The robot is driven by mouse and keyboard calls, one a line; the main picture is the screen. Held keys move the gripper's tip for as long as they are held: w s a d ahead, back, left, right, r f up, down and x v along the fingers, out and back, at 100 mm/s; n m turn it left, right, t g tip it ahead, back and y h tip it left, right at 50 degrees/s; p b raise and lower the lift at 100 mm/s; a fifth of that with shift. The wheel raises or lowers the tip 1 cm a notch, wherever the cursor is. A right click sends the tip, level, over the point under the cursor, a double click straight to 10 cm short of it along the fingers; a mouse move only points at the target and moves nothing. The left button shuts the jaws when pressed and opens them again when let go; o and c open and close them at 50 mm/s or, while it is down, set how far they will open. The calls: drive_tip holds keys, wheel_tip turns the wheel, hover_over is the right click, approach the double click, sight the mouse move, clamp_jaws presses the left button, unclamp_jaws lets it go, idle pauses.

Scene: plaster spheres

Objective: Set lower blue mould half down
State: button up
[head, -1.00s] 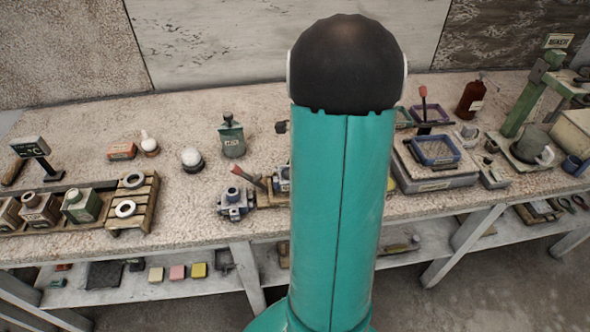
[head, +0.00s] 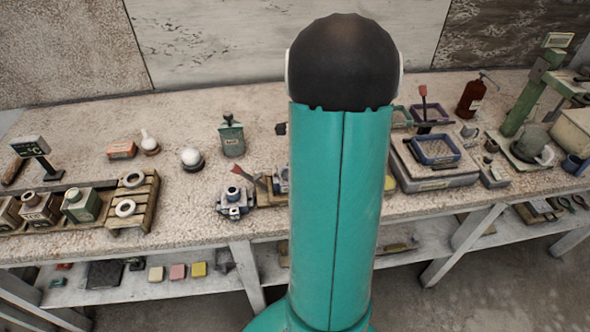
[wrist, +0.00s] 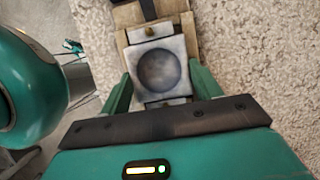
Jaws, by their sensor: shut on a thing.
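In the wrist view, my gripper (wrist: 161,82) is shut on a pale blue-grey square mould half (wrist: 162,68). Its green fingers press on the left and right sides of it. The round hollow of the mould half faces the camera. A wooden board (wrist: 124,14) lies beneath it; whether the mould half touches the board I cannot tell. In the head view my teal arm hides the gripper and the held piece.
In the head view, a grey metal fitting (head: 234,203) sits by a red-handled lever (head: 249,176). A wooden rack (head: 149,187) with white rings and bottles stands left. A scale (head: 437,181) with a blue tray stands right.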

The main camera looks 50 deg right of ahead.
drive_tip(key=shift+f, duration=0.8)
drive_tip(key=o, duration=1.2)
drive_tip(key=shift+r, duration=0.1)
drive_tip(key=shift+r, duration=1.9)
